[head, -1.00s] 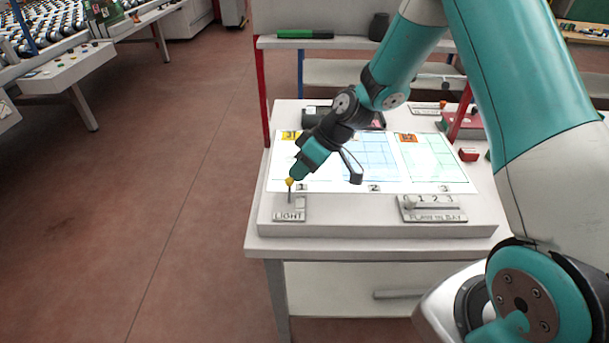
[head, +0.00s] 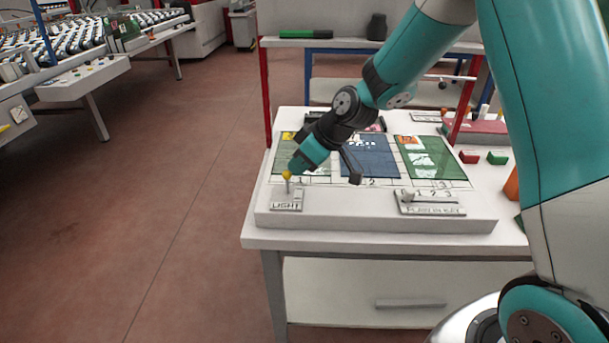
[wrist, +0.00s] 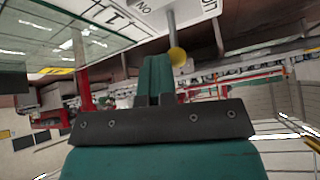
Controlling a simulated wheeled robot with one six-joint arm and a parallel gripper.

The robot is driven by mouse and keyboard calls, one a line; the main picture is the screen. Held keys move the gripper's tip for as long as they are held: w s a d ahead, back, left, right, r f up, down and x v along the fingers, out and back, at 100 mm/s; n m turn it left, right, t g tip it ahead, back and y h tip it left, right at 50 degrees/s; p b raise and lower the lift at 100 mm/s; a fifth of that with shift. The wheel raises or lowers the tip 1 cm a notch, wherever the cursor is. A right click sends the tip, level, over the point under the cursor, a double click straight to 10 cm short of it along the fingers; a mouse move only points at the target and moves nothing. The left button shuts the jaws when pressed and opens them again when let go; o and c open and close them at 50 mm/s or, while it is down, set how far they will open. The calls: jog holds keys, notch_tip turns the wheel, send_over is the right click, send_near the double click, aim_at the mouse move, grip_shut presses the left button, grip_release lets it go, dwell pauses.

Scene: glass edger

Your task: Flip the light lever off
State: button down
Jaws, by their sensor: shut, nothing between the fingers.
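The light lever (head: 287,177) is a thin metal stick with a yellow knob on the plate marked LIGHT (head: 287,204), at the front left of the table's raised panel. It also shows in the wrist view (wrist: 177,56), just right of the fingers. My gripper (head: 293,168) is shut and empty, its tips right at the knob; whether they touch cannot be told.
A second plate with a slider and numbers (head: 430,203) lies at the panel's front right. Red and green blocks (head: 497,158) sit at the table's right. A dark bent piece (head: 352,165) hangs near my wrist. The floor at left is clear.

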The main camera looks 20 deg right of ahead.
jog(key=shift+s+a+f+b, duration=0.25)
jog(key=shift+f+b, duration=0.1)
jog(key=shift+b, duration=0.45)
jog(key=t+b, duration=0.1)
jog(key=s+n+t+b, duration=0.1)
jog(key=b, duration=0.1)
jog(key=shift+a+h, duration=0.3)
jog(key=shift+h, duration=0.1)
jog(key=t+b, duration=0.1)
jog(key=s+b, duration=0.1)
jog(key=b, duration=0.1)
jog(key=shift+a+r+n+t+h, duration=0.1)
jog(key=shift+n+t+h, duration=0.2)
jog(key=shift+n+t, duration=0.1)
jog(key=shift+r, duration=0.25)
jog(key=shift+w+r+p, duration=0.1)
jog(key=shift+r+p, duration=0.5)
jog(key=shift+r, duration=0.25)
